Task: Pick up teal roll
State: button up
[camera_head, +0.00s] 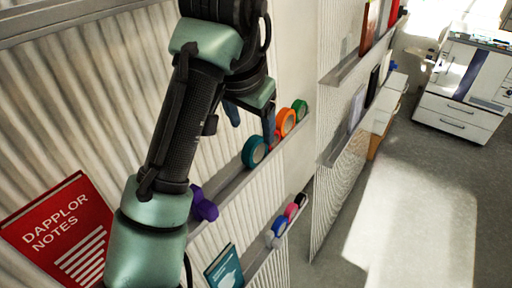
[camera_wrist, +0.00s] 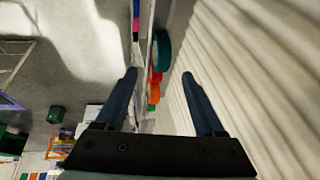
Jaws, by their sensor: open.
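The teal roll (camera_head: 253,153) stands on edge on the narrow upper wall shelf, between a purple roll and an orange roll. My gripper (camera_head: 251,122) is open and empty, its blue-grey fingers just above and behind the teal roll in the head view. In the wrist view the teal roll (camera_wrist: 163,50) lies beyond the fingertips, between the lines of the two fingers of my gripper (camera_wrist: 159,76). I cannot tell the exact gap to it.
Close by on the shelf stand the orange roll (camera_head: 287,122), a green roll (camera_head: 301,108) and the purple roll (camera_head: 204,207). A lower shelf holds smaller rolls and a teal book (camera_head: 223,270). The corrugated wall (camera_wrist: 262,70) runs close along the right finger. A red book (camera_head: 62,232) is at left.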

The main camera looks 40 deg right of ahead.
aim_at(255, 142)
jog(key=p+x, duration=0.2)
jog(key=x, duration=0.6)
jog(key=shift+d+f+p, duration=0.2)
jog(key=shift+f+p, duration=0.05)
jog(key=shift+p, duration=0.05)
jog(key=shift+r, duration=0.1)
grip_shut()
